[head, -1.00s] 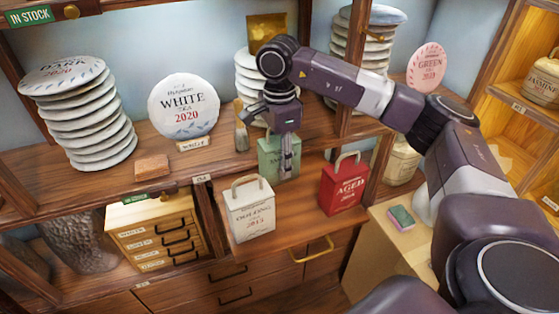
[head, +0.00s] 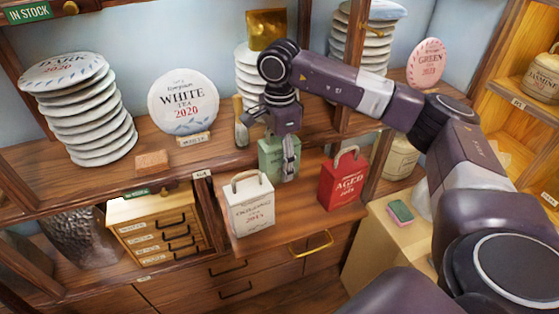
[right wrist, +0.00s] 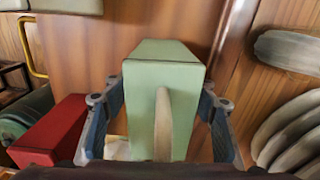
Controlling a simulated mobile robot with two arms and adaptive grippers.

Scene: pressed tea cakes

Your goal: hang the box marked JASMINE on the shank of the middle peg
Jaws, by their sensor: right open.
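A pale green box (head: 267,161) with an arched handle stands on the wooden ledge between a white and a red box. My right gripper (head: 290,159) covers much of its front in the head view, so I cannot read its label. In the right wrist view the green box (right wrist: 165,75) and its pale handle (right wrist: 163,125) lie between the two spread blue fingers of the open right gripper (right wrist: 166,115). I cannot make out whether the fingers touch it. My left gripper is out of view.
The white box (head: 249,207) marked OOLONG and the red box (head: 343,182) marked AGED stand close on either side. Stacks of round cakes (head: 88,110) fill the shelf behind. A jar marked JASMINE (head: 541,80) is at the far right.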

